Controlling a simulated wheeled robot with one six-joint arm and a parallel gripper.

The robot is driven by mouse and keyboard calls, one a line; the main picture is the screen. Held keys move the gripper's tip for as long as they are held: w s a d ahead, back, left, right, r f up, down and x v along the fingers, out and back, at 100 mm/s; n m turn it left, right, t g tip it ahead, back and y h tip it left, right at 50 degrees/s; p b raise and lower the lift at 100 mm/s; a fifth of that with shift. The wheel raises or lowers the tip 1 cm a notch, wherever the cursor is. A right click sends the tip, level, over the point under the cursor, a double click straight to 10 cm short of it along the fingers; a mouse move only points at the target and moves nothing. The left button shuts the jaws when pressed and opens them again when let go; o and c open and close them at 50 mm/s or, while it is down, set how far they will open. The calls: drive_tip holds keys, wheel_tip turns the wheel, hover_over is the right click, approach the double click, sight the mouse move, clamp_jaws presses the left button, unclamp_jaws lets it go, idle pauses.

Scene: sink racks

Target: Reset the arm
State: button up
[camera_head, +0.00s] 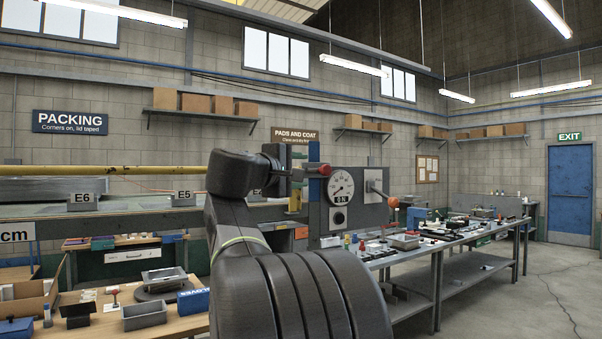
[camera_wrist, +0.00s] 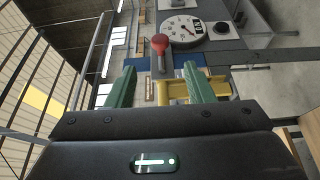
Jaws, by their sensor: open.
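My gripper (camera_head: 303,172) is at the end of my raised arm, in the middle of the head view. In the wrist view its two green fingers (camera_wrist: 157,72) are spread apart with nothing held between them. A red knob (camera_wrist: 159,44) on a grey stem shows beyond the gap between the fingertips. In the head view the red knob (camera_head: 324,170) is just right of the gripper, in front of a grey panel with a round dial gauge (camera_head: 341,186). I cannot tell how wide the space is between fingertips and knob.
A lever with an orange knob (camera_head: 393,202) sticks out at the panel's right. A long grey workbench (camera_head: 448,246) with many small parts runs to the right. A wooden table (camera_head: 187,323) with trays is at lower left. The floor (camera_head: 530,290) at right is clear.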

sight(325, 169)
drive_tip(key=p+x, duration=0.4)
drive_tip(key=x, duration=0.9)
drive_tip(key=shift+w+r, duration=0.1)
drive_tip(key=shift+w, duration=0.25)
drive_tip(key=shift+s+a, duration=1)
drive_tip(key=shift+a, duration=0.2)
drive_tip(key=shift+w, duration=0.1)
